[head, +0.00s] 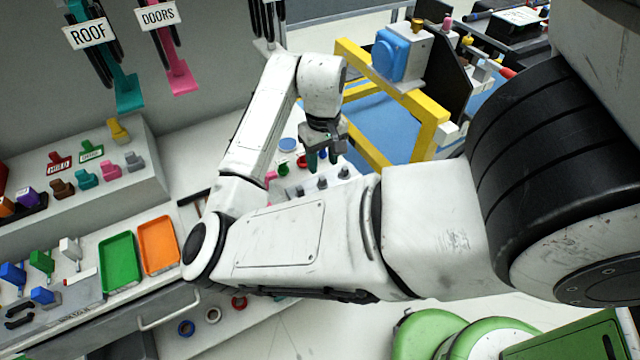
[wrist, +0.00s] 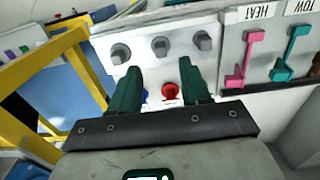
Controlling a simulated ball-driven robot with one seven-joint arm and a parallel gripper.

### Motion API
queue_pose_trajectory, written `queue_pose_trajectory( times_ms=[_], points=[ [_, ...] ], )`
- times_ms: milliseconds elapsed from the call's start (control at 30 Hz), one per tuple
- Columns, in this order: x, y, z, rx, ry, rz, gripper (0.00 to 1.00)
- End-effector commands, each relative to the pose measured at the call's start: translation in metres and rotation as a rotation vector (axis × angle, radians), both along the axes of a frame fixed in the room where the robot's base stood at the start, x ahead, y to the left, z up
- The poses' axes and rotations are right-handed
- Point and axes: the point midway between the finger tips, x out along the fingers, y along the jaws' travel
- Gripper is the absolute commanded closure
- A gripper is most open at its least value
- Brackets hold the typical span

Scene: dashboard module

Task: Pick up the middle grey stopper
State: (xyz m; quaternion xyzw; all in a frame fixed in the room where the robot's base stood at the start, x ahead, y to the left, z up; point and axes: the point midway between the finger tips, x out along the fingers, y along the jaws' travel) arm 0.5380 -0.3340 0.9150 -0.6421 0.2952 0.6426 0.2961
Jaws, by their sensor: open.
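Three grey stoppers stand in a row on a white panel (wrist: 182,57) in the wrist view. The middle grey stopper (wrist: 160,46) is between the left stopper (wrist: 120,53) and the right stopper (wrist: 203,40). In the head view the middle stopper (head: 321,182) is small, just below my gripper (head: 322,160). My gripper (wrist: 161,88) has dark green fingers, spread apart with nothing held between them. In the wrist view the middle stopper shows beyond the fingertips, roughly centred between them and apart from them.
A red knob (wrist: 171,90) shows between my fingers. Pink (wrist: 245,55) and teal (wrist: 290,52) levers stand right of the panel. A yellow frame (wrist: 50,75) rises at left. Green (head: 120,262) and orange (head: 158,245) trays lie on the counter.

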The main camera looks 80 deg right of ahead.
Motion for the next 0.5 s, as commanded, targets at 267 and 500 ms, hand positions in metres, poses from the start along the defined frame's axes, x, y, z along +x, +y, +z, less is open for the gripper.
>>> queue_pose_trajectory(
  times_ms=[267,500],
  points=[
    [0.001,0.003,-0.022,0.002,0.001,0.001,0.53],
    [0.001,0.004,-0.054,0.0,0.0,-0.001,0.53]
  ],
)
